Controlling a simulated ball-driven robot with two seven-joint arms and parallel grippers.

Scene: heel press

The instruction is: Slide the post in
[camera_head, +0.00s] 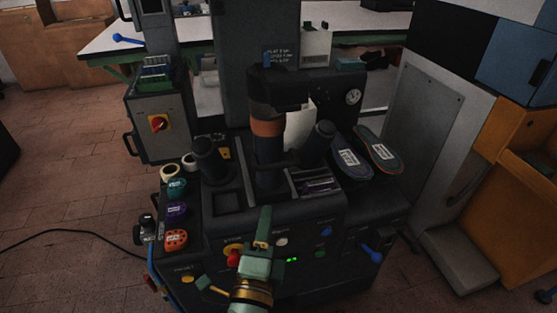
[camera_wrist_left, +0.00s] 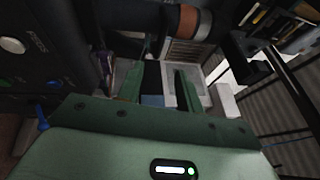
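The dark heel press stands in front of me. Its central upright column (camera_head: 267,152) has a copper-brown band (camera_head: 267,127), which also shows in the left wrist view (camera_wrist_left: 187,20). I cannot tell for sure which part is the post. My left gripper (camera_head: 264,228) is over the front of the press, before the column. In the left wrist view its green fingers (camera_wrist_left: 162,88) are apart, with nothing clearly held. My right gripper is not in view.
The front panel holds a red button (camera_head: 234,258) and a blue-handled lever (camera_head: 371,252). An orange cabinet (camera_head: 518,150) stands at the right.

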